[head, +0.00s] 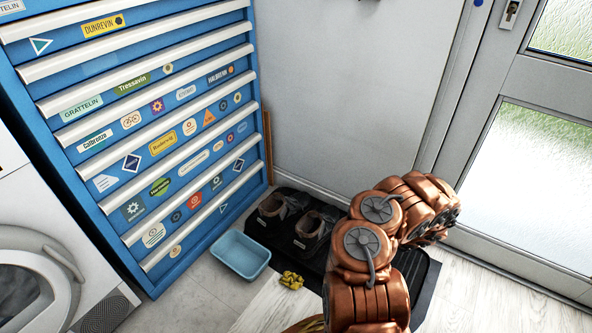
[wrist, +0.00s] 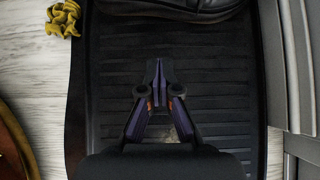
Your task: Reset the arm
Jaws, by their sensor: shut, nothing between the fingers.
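My gripper (wrist: 157,85) shows in the wrist view with its dark fingers together and nothing between them. It is over the ribbed black shoe tray. In the head view my copper-coloured arm is bent over the right part of the tray, and the arm hides the gripper there.
A blue toolchest (head: 165,130) with stickered drawers stands at left, beside a white washing machine (head: 35,270). A light blue bin (head: 243,254), a yellow scrunchie (head: 291,280) and dark shoes (head: 315,228) on the black tray (head: 425,275) are near my arm. A glazed door (head: 480,130) stands at right.

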